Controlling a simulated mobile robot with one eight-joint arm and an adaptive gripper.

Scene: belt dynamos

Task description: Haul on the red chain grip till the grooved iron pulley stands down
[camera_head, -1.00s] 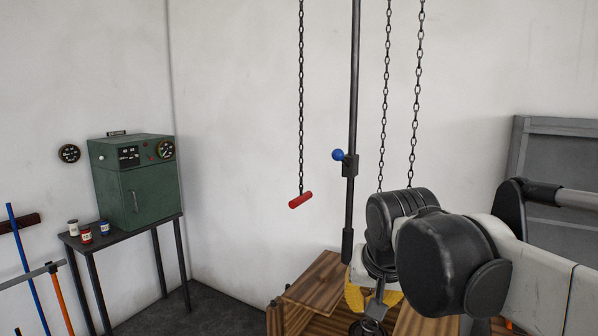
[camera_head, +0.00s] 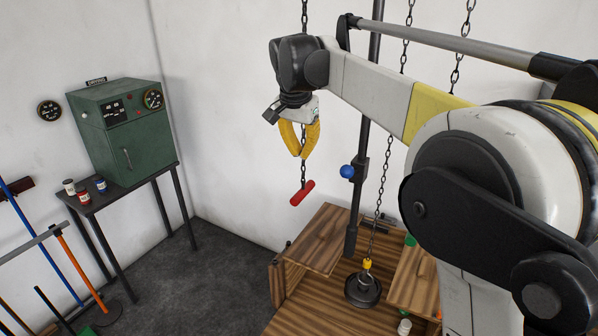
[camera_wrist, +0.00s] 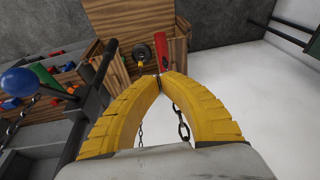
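The red chain grip (camera_head: 303,193) hangs tilted on a dark chain (camera_head: 303,175) in the head view. My gripper (camera_head: 304,157) has its yellow fingertips together around the chain just above the grip. In the wrist view, the tips meet close to the red grip (camera_wrist: 166,61), and chain (camera_wrist: 183,128) shows between the fingers. The dark grooved iron pulley (camera_head: 362,290) is at the lower end of another chain (camera_head: 382,185), under a yellow fitting, over the wooden bench. It also shows in the wrist view (camera_wrist: 139,52). I cannot tell whether it touches the wood.
A dark upright pole (camera_head: 358,205) with a blue knob (camera_head: 347,171) stands right of the grip. Raised wooden blocks (camera_head: 318,240) flank the pulley on the bench. A green cabinet (camera_head: 127,130) and small cans stand on a table at left. The floor between is clear.

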